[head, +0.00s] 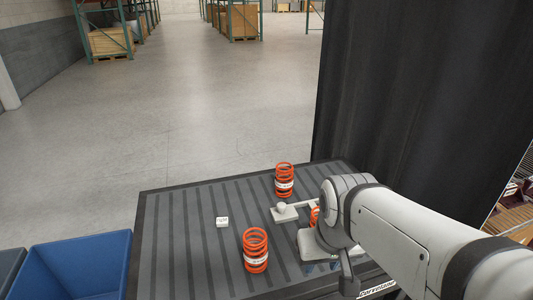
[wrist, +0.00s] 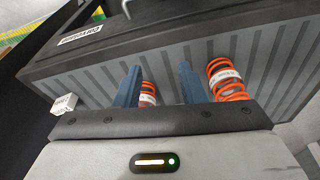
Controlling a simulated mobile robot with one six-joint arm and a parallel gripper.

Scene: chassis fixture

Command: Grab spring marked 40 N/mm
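Three orange coil springs with white label bands stand on the ribbed table. The far spring (head: 284,186) and the near spring (head: 255,252) show whole in the head view; a third spring (head: 314,216) is mostly hidden behind my arm. The writing on the bands is too small to read. My gripper (wrist: 160,70) is open, with its two blue fingers apart and nothing held. In the wrist view one spring (wrist: 148,93) shows in the gap beside the left finger, its lower part hidden. Another spring (wrist: 227,80) shows outside the right finger. I cannot tell which springs these are.
The dark ribbed table (head: 180,245) bears a small white labelled block (head: 222,222) and a pale fixture with a round knob (head: 284,212). A blue bin (head: 78,265) stands at the left. A black curtain (head: 420,90) hangs behind my arm. The table's left side is clear.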

